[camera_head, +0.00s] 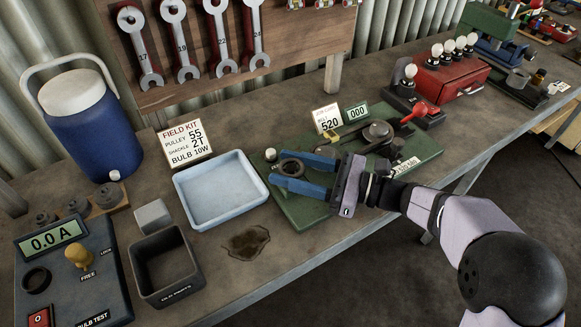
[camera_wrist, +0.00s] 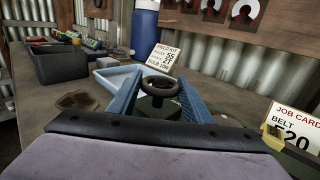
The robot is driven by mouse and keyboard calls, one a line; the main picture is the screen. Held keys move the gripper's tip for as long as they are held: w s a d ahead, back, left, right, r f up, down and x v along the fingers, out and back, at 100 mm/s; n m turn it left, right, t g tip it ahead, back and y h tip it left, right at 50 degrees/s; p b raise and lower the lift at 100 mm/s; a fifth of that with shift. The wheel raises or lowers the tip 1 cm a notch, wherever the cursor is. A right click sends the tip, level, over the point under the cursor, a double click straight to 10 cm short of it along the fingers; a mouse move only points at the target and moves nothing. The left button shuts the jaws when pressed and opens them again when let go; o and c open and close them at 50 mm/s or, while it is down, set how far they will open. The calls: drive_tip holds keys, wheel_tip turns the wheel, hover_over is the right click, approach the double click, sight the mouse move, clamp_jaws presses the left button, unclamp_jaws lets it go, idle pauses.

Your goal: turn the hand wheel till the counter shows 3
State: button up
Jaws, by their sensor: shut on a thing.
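The hand wheel (camera_head: 292,167) is a dark ring on the left part of a green base plate (camera_head: 303,213). My gripper (camera_head: 281,171) has its two blue fingers on either side of it and is shut on the wheel. In the wrist view the wheel (camera_wrist: 159,84) sits between the fingertips of my gripper (camera_wrist: 157,92), on a green mount. The counter (camera_head: 357,112) is a small display with green digits at the back of the plate and reads 000. My fingers and wrist hide part of the plate.
A job card (camera_head: 327,119) reading belt 520 stands behind the plate, beside a pulley (camera_head: 379,132). A red-handled switch (camera_head: 420,112) is to the right. A pale blue tray (camera_head: 188,208) lies left of the plate. A dark stain (camera_head: 246,243) marks otherwise clear bench in front.

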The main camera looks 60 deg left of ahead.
drive_tip(key=o, duration=1.1)
drive_tip(key=shift+c, duration=0.2)
drive_tip(key=shift+w+d, duration=0.1)
drive_tip(key=shift+b+v, duration=0.75)
drive_tip(key=shift+v, duration=2.85)
